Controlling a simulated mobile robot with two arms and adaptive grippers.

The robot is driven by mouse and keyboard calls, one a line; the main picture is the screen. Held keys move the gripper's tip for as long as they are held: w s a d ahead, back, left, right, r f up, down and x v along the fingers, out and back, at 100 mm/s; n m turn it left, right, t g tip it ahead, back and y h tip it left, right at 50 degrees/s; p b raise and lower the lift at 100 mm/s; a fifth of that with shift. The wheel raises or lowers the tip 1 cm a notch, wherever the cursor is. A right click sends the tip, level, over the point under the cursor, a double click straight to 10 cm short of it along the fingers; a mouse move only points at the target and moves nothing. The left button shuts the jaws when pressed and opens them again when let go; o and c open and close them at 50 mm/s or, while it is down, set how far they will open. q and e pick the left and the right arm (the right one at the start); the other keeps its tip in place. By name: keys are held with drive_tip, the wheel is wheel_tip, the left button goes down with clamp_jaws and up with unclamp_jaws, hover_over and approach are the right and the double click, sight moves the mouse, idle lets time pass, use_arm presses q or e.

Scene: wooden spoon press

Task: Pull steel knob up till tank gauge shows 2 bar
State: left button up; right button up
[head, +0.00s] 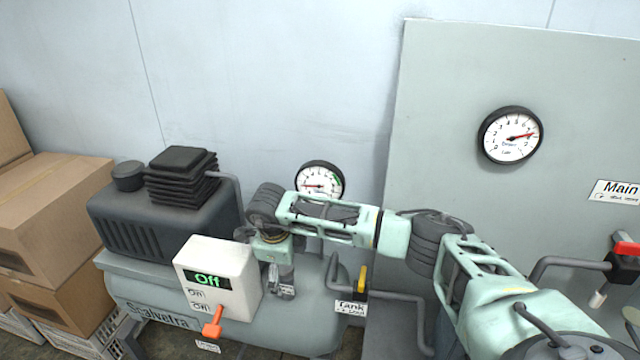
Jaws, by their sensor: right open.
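The tank gauge (320,182) is a white round dial with a dark rim, behind my right arm. Its red needle points left; its numbers are too small to read surely. My right arm reaches in from the right and bends down at the wrist. My right gripper (281,278) is open, pointing down over the tank just right of the control box. I cannot make out the steel knob clearly; the gripper and wrist cover that spot, and I cannot tell whether they touch it. My left gripper is not in view.
A yellow valve handle (362,280) stands by the "Tank" label (350,308). A second gauge (510,135) and a red-handled valve (626,249) are right. Cardboard boxes (60,205) stand left.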

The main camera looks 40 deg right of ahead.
drive_tip(key=shift+w+d+p+v, duration=0.2)
drive_tip(key=shift+p+v, duration=0.5)
drive_tip(key=shift+v, duration=0.45)
drive_tip(key=shift+w+d+p+v, duration=0.2)
drive_tip(key=shift+p+v, duration=0.45)
drive_tip(key=shift+v, duration=0.45)
drive_tip(key=shift+w+d+p+v, duration=0.2)
drive_tip(key=shift+p+v, duration=0.5)
drive_tip(key=shift+v, duration=0.45)
drive_tip(key=shift+s+r, duration=0.1)
drive_tip(key=shift+r, duration=0.1)
drive_tip(key=shift+f, duration=0.1)
